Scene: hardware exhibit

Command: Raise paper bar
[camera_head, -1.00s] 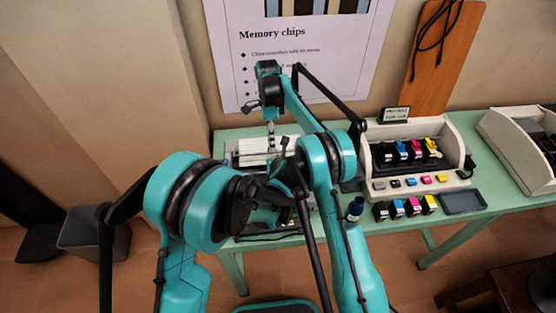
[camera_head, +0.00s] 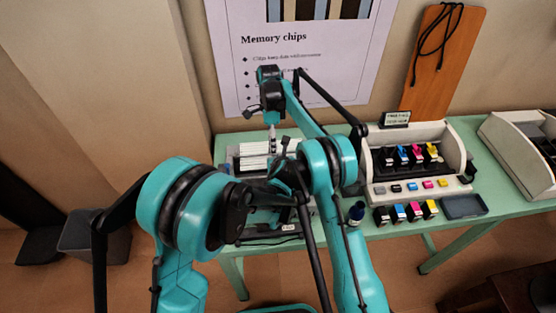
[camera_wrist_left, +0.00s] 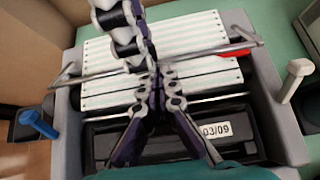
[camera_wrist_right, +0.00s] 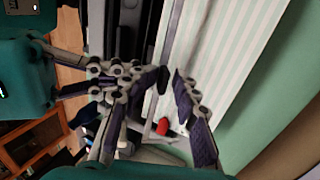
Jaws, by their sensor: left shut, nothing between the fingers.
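A printing device with pale striped panels stands on the green table; its panels show in the head view (camera_head: 258,148) and the left wrist view (camera_wrist_left: 185,35). Thin metal bar (camera_wrist_left: 220,51) crosses in front of the panels, with a red piece beside it. The bar looks low and slightly slanted. My left gripper (camera_wrist_left: 158,72) is shut and empty, its tips over the panels near the bar. The right arm partly hides the device in the head view.
A blue lever (camera_wrist_left: 38,124) and a white lever (camera_wrist_left: 293,80) stand at the device's sides. To the right are a cream case with coloured cartridges (camera_head: 460,150), several loose cartridges and a dark tray (camera_head: 464,206). A wall poster (camera_head: 300,60) stands close behind.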

